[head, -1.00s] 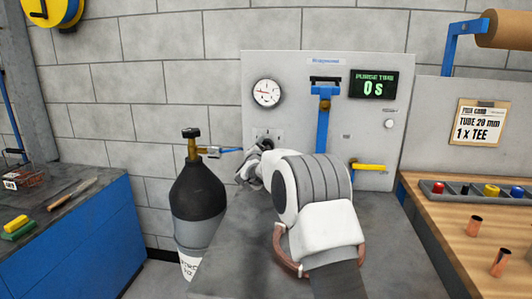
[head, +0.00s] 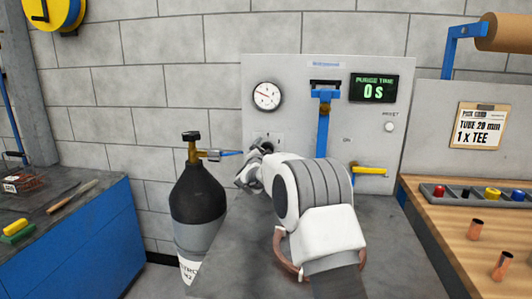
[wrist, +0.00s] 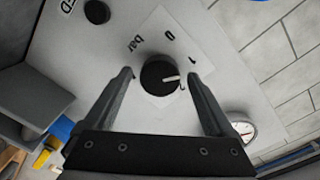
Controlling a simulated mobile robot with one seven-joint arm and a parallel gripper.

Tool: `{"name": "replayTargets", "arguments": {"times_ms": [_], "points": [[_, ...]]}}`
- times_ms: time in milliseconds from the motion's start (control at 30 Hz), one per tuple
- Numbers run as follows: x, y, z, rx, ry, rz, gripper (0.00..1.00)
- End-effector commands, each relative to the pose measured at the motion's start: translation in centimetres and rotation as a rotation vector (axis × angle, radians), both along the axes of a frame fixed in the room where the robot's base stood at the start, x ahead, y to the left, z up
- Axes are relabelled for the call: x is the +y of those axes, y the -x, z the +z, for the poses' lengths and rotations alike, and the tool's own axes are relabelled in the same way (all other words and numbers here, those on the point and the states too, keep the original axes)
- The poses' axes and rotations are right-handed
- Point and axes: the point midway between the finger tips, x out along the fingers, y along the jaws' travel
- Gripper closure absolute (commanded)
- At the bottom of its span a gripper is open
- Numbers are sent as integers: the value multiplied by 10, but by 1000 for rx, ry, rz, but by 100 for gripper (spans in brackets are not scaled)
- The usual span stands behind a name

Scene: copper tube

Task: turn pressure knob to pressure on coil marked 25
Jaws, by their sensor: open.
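In the head view my gripper (head: 254,156) is at the panel and hides the knob. A round gauge (head: 266,96) with a red needle sits above; it also shows in the wrist view (wrist: 243,130). A copper coil (head: 286,254) shows partly behind my arm; no "25" is legible.
The panel (head: 285,70) carries a blue upright lever (head: 323,125), a yellow handle (head: 370,170) and a display (head: 374,88) reading 0 s. A black gas cylinder (head: 198,203) stands left of my arm. A wooden bench (head: 440,225) with copper fittings is at right.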

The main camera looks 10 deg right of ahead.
Motion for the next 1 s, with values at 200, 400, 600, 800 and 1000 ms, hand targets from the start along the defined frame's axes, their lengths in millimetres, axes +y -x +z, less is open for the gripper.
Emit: {"name": "replayTargets", "arguments": {"times_ms": [200, 400, 600, 800, 1000], "points": [[3, 8, 1, 0, -1, 1, 11], [12, 33, 3, 0, 1, 1, 11], [23, 65, 3, 1, 1, 2, 11], [35, 100, 5, 1, 1, 2, 11], [47, 134, 6, -1, 1, 2, 11]]}}
